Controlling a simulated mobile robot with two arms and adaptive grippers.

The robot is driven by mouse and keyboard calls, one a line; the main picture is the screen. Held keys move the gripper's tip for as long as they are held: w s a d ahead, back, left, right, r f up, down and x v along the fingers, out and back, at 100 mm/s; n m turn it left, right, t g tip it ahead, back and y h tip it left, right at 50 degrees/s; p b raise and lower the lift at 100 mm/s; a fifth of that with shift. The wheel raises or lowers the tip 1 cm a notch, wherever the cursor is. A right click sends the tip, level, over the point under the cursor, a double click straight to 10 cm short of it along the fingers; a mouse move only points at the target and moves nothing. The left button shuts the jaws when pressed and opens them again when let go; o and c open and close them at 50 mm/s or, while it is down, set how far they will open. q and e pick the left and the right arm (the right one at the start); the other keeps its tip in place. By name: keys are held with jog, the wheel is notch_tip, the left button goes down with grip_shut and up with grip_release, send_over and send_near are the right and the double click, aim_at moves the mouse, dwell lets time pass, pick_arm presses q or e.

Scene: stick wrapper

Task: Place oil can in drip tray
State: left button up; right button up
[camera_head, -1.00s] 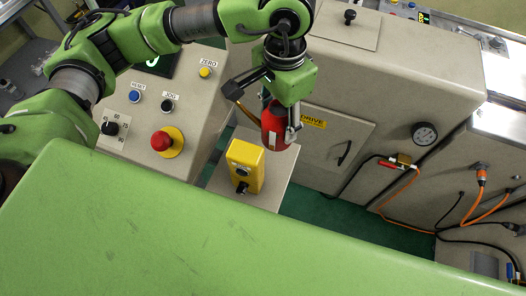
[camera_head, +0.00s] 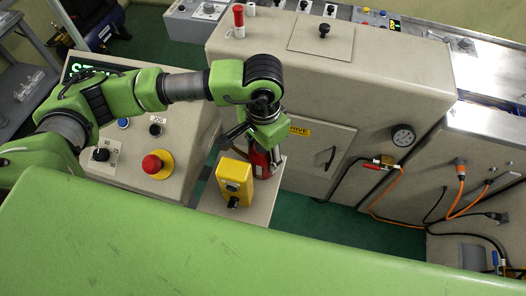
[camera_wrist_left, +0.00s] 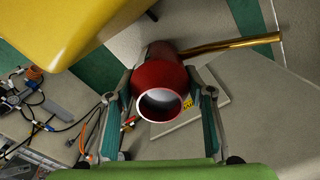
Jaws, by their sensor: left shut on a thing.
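The oil can is a red can (camera_head: 260,162) with a brass-coloured spout, seen end-on in the left wrist view (camera_wrist_left: 153,75), where the spout (camera_wrist_left: 235,44) points right. My left gripper (camera_wrist_left: 160,95) is shut on the can, one finger on each side. In the head view my left gripper (camera_head: 264,168) holds the can beside the yellow box, over or at the beige pedestal; I cannot tell whether it touches the top. The gripper and arm partly cover the can. I cannot make out a drip tray. My right gripper is not in view.
A yellow box (camera_head: 235,180) with a black knob stands on the beige pedestal (camera_head: 263,197), close left of the can. A control panel (camera_head: 180,140) with a red stop button is further left. A beige machine cabinet (camera_head: 318,155) stands behind to the right.

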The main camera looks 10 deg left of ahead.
pick_arm(q)
jog(key=o, duration=1.5)
